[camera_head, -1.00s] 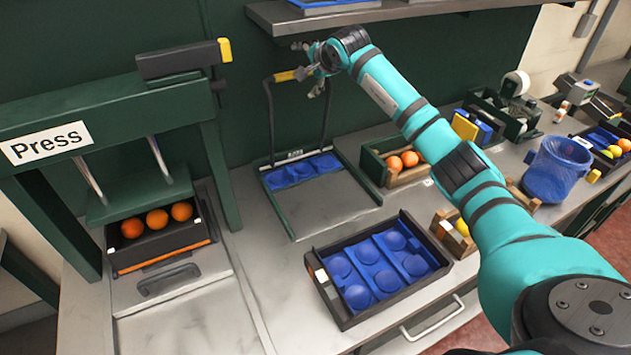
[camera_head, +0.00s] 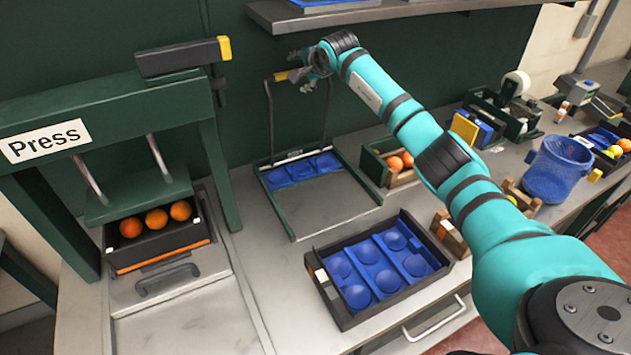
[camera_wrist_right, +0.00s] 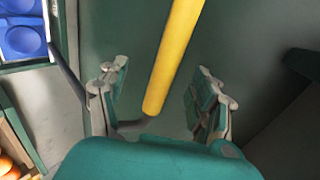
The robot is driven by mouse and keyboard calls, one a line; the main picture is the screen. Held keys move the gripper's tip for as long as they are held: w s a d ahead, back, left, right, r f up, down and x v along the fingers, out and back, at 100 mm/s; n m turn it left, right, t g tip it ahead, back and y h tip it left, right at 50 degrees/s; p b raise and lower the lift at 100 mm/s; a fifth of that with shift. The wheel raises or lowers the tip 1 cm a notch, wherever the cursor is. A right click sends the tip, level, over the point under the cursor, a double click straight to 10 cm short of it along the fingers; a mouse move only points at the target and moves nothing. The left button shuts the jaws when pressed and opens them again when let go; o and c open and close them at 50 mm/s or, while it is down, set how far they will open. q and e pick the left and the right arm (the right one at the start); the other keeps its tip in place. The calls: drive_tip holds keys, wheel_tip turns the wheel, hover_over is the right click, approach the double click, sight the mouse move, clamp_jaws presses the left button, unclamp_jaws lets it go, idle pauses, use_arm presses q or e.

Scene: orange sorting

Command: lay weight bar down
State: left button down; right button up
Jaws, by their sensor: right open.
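The weight bar is a dark upright frame (camera_head: 269,125) with a yellow grip (camera_head: 281,76) across its top. It stands at the back of a flat dark base frame (camera_head: 288,222) on the bench. My right gripper (camera_head: 303,70) is at the top of the bar and partly hides the grip. In the right wrist view the yellow grip (camera_wrist_right: 176,55) lies between the two spread fingers of my right gripper (camera_wrist_right: 160,95), with gaps on both sides. My left gripper is not in view.
A blue insert (camera_head: 303,169) lies inside the base frame below the bar. A black crate with a blue insert (camera_head: 372,272) stands in front. The green press (camera_head: 101,113) stands left. A shelf (camera_head: 385,10) is above.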

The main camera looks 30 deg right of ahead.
drive_tip(key=c, duration=0.5)
drive_tip(key=shift+c, duration=0.2)
drive_tip(key=shift+s, duration=0.15)
drive_tip(key=shift+s+f, duration=0.2)
drive_tip(key=shift+s, duration=0.05)
drive_tip(key=s+b, duration=0.3)
drive_tip(key=s, duration=0.3)
drive_tip(key=shift+a+f, duration=0.2)
drive_tip(key=shift+f, duration=0.2)
drive_tip(key=shift+s, duration=0.1)
